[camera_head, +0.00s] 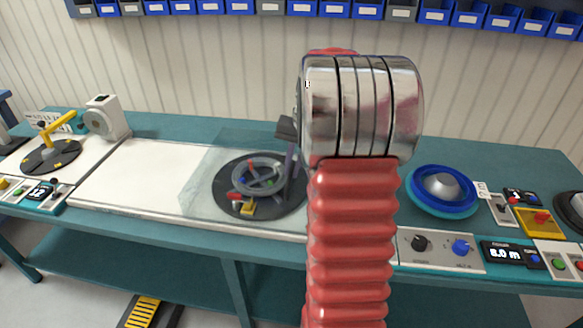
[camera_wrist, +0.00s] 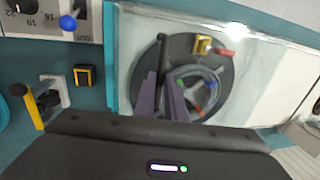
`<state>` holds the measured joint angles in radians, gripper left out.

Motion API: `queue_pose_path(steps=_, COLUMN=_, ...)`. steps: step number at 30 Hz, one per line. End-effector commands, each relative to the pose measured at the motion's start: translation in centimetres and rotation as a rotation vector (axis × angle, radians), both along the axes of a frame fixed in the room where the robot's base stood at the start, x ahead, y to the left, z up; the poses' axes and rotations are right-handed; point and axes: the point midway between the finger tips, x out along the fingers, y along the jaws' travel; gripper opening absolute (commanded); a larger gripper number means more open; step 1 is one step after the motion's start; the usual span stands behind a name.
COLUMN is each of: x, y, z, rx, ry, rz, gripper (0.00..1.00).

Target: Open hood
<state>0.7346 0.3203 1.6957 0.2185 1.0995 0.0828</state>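The hood is a clear, see-through cover (camera_head: 205,150) over a dark round reel plate (camera_head: 222,190) on the bench; it looks lowered. In the wrist view the hood (camera_wrist: 128,60) fills the upper middle, with a light glare along its top edge. A coil of grey cable (camera_head: 243,172) lies on the plate. My gripper (camera_head: 291,165) is at the hood's right side in the head view, partly hidden by my arm. In the wrist view its two purple fingers (camera_wrist: 161,90) stand apart, with a dark upright bar between or behind them. I cannot tell whether they touch it.
A yellow-handled lever (camera_wrist: 36,108) and a control panel with knobs (camera_head: 440,248) are beside the hood. A blue reel (camera_head: 442,190) sits to the right. A yellow-armed turntable (camera_head: 50,155) and a grey-white machine (camera_head: 103,118) stand left. The white bench top (camera_head: 130,180) left of the hood is clear.

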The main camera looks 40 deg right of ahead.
Motion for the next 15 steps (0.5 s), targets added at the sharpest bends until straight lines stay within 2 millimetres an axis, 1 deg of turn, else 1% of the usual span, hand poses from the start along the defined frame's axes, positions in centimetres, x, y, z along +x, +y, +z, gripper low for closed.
queue_pose_path(steps=1, x=-0.06, y=-0.06, z=-0.01, rx=-0.001, ry=0.002, rz=0.000, gripper=0.05)
queue_pose_path(steps=3, x=-0.07, y=-0.06, z=-0.01, rx=-0.001, ry=0.002, rz=0.000, gripper=0.00)
queue_pose_path(steps=15, x=-0.13, y=-0.13, z=-0.02, rx=-0.002, ry=0.002, rz=-0.001, gripper=0.00)
